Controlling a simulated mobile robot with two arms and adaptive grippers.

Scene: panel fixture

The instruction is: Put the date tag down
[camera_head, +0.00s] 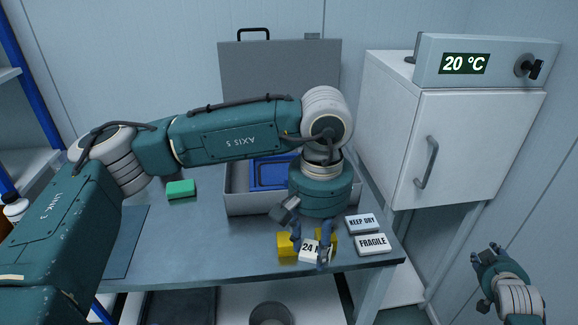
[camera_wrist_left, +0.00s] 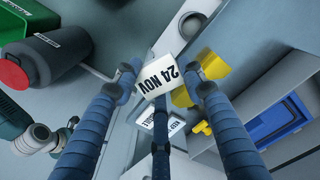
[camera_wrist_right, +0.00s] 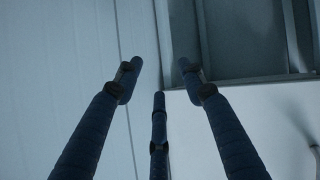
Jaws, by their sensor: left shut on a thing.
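The date tag (camera_head: 309,250) is a white block reading "24 NOV", also in the left wrist view (camera_wrist_left: 162,76). My left gripper (camera_head: 311,254) is shut on it, with one fingertip on each side, at the table's front edge. A yellow piece (camera_head: 288,246) shows beside the tag, partly hidden by my fingers; yellow also shows in the left wrist view (camera_wrist_left: 212,64). Whether the tag touches it or the table, I cannot tell. My right gripper (camera_head: 488,272) is off to the right, away from the table, its fingers apart and empty in its wrist view (camera_wrist_right: 158,70).
"KEEP DRY" (camera_head: 363,224) and "FRAGILE" (camera_head: 373,243) tags lie right of the date tag. Behind stands an open grey case (camera_head: 236,203) with a blue item inside. A green block (camera_head: 181,189) lies left. A white cabinet (camera_head: 400,130) marked 20 °C stands right. The table's left-middle is clear.

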